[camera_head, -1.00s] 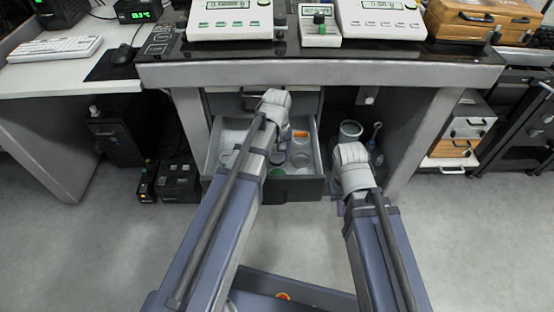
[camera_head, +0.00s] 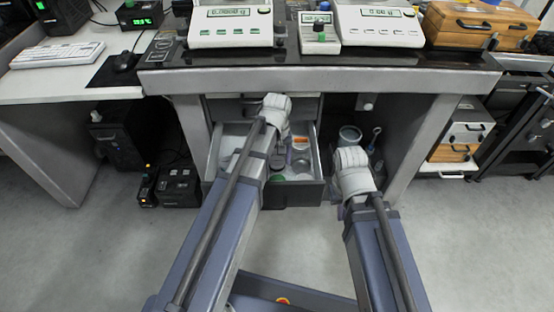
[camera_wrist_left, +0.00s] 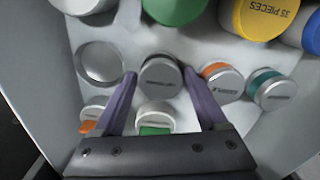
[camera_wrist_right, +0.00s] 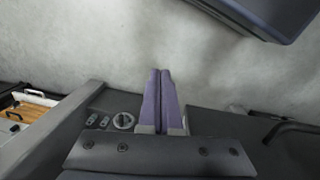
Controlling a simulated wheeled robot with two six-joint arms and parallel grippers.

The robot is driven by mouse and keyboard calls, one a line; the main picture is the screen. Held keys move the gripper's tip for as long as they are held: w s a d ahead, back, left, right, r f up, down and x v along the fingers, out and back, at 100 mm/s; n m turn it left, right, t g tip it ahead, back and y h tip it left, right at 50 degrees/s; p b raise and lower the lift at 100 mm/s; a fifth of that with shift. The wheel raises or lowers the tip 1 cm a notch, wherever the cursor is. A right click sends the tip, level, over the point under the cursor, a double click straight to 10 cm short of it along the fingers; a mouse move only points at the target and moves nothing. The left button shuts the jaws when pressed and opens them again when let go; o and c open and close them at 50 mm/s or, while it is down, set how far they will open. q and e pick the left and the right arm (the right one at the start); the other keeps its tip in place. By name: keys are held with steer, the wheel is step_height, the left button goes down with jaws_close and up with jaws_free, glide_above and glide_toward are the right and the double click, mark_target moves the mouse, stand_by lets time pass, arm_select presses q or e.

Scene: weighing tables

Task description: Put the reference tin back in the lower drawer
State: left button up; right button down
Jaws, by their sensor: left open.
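The lower drawer (camera_head: 300,193) is pulled open below the table and holds several tins. A grey-lidded tin (camera_wrist_left: 160,76) with a dark, unreadable label stands upright on the drawer floor; it may be the reference tin. My left gripper (camera_wrist_left: 160,90) is open and low in the drawer, one finger on each side of this tin. I cannot tell whether the fingers touch it. In the head view my left wrist hides the fingertips and this tin. My right gripper (camera_wrist_right: 160,72) is shut and empty, beside the drawer on the right, over the floor.
A tin with an orange band (camera_wrist_left: 221,80) stands close to my left gripper's right finger, with a teal tin (camera_wrist_left: 270,88) beyond. An empty-looking round ring (camera_wrist_left: 100,62) is at left. Larger green (camera_wrist_left: 175,8) and yellow (camera_wrist_left: 265,16) lids lie behind. Balances (camera_head: 232,26) stand on the table.

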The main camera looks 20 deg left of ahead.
mark_target(277, 160)
arm_select(q)
step_height(277, 160, up, 11)
steer(key=p, duration=1.1)
steer(key=s+d+m, duration=0.3)
steer(key=s, duration=0.1)
steer(key=s+d+m+y, duration=0.1)
steer(key=s+d+m, duration=0.2)
steer(key=s+d, duration=0.1)
steer(key=s+d+m, duration=0.3)
steer(key=s, duration=0.3)
steer(key=shift+s+d+r+m, duration=0.2)
steer(key=shift+d+m, duration=0.05)
steer(key=shift+m, duration=0.05)
